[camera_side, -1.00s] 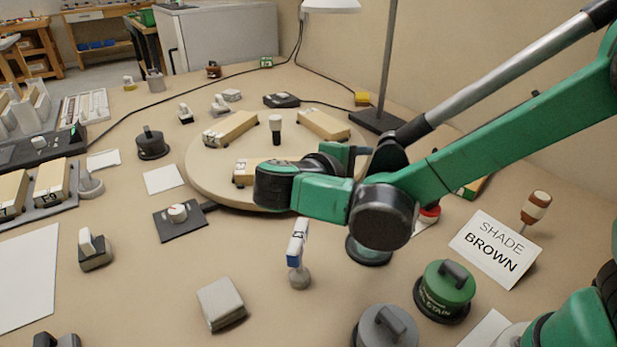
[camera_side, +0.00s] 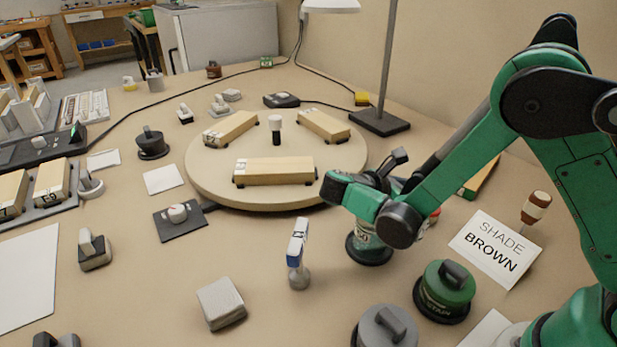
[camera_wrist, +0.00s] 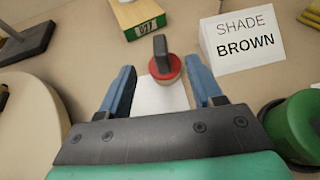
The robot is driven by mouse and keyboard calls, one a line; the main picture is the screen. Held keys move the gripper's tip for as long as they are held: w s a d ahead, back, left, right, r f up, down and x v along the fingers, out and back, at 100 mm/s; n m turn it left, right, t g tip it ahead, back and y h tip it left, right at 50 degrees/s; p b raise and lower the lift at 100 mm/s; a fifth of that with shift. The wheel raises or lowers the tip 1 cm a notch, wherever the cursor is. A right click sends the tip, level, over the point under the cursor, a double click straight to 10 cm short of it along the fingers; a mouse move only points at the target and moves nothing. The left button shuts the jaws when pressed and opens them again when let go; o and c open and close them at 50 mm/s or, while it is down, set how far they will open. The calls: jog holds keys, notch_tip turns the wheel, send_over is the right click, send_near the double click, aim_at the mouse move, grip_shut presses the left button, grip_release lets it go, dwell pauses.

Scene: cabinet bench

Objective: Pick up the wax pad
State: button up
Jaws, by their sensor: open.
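In the wrist view, a round red pad with a dark upright handle (camera_wrist: 163,62) sits on a white sheet (camera_wrist: 160,97). It carries no readable label, so I cannot be sure that it is the wax pad. My gripper (camera_wrist: 159,70) is open and empty, its two blue fingers pointing towards the red pad on either side of the line to it. No contact shows. In the side view only a sliver of the red pad (camera_side: 435,213) shows behind my arm, and my fingers are mostly hidden.
A green-lidded tin (camera_wrist: 298,125) and a "SHADE BROWN" card (camera_wrist: 243,40) stand right of the red pad. A green-and-wood block (camera_wrist: 138,18) lies beyond it. The round turntable (camera_side: 208,185) with wooden blocks is left of my gripper. A lamp base (camera_side: 380,122) stands behind.

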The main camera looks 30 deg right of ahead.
jog(key=shift+x, duration=2.75)
grip_shut()
